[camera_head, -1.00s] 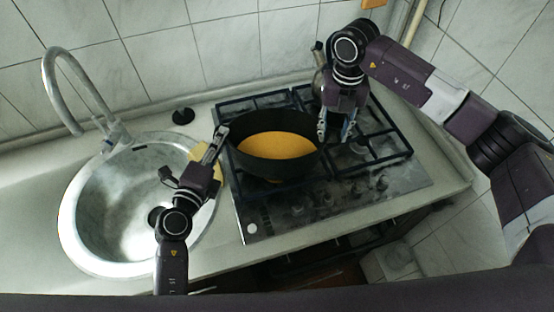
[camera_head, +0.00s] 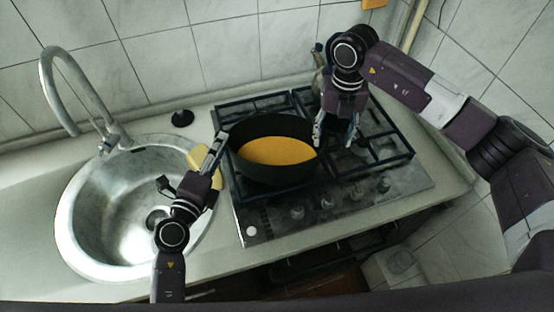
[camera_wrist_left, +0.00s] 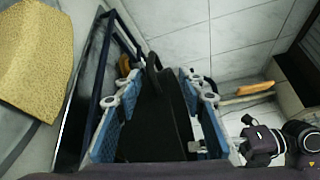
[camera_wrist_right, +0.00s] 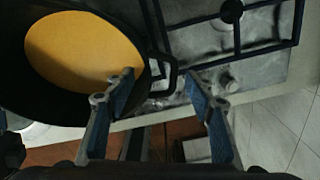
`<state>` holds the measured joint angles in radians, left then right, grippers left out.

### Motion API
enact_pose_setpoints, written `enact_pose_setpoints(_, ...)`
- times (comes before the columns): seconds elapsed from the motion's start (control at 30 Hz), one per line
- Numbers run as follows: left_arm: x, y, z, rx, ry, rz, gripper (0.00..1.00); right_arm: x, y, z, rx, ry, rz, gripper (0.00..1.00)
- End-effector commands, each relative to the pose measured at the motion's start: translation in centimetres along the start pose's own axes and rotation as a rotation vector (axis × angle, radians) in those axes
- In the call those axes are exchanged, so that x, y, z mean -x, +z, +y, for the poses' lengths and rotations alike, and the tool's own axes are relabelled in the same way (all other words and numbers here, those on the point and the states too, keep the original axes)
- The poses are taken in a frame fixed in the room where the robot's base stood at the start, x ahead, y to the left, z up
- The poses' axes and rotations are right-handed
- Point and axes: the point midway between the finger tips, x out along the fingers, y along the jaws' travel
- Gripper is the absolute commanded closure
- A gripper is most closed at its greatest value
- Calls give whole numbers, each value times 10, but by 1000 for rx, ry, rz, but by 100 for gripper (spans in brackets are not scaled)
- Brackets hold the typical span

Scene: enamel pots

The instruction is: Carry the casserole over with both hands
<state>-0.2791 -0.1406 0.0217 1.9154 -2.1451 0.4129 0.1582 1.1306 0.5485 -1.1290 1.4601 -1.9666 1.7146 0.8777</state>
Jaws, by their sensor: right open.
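The black casserole (camera_head: 243,170) with a flat orange-yellow filling stands on the hob (camera_head: 395,185). My left gripper (camera_head: 220,142) is at its left side. In the left wrist view, the left fingers (camera_wrist_left: 160,85) are open with a dark loop handle (camera_wrist_left: 153,66) and the casserole's dark side between and beyond them; contact is not clear. My right gripper (camera_head: 335,138) points down at the right side. In the right wrist view, the right fingers (camera_wrist_right: 158,82) are open on either side of the right loop handle (camera_wrist_right: 172,72), with room around it.
A steel sink (camera_head: 100,210) with a tall faucet (camera_head: 62,95) is at the left. A yellow sponge (camera_head: 197,160) lies between sink and hob. A black round piece (camera_head: 182,118) stands behind. A partly hidden kettle (camera_head: 318,60) is behind my right gripper. Tiled walls close the back.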

Motion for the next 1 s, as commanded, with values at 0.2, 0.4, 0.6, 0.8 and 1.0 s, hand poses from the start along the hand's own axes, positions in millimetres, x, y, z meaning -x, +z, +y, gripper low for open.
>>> enact_pose_setpoints(0.2,44,-1,2,-3,4,2,63,0,0,-1,-1,-1,0,51)
enact_pose_setpoints(0.4,81,-1,1,-3,3,4,63,0,0,-1,-2,-1,0,51)
enact_pose_setpoints(0.6,103,-1,0,-3,0,4,63,0,0,-1,-2,-1,0,51)
enact_pose_setpoints(0.8,109,-1,-1,-2,-1,3,63,7,1,-1,-2,0,-2,51)
enact_pose_setpoints(1.0,109,-1,-1,-2,-1,3,63,43,2,-1,-2,0,-5,51)
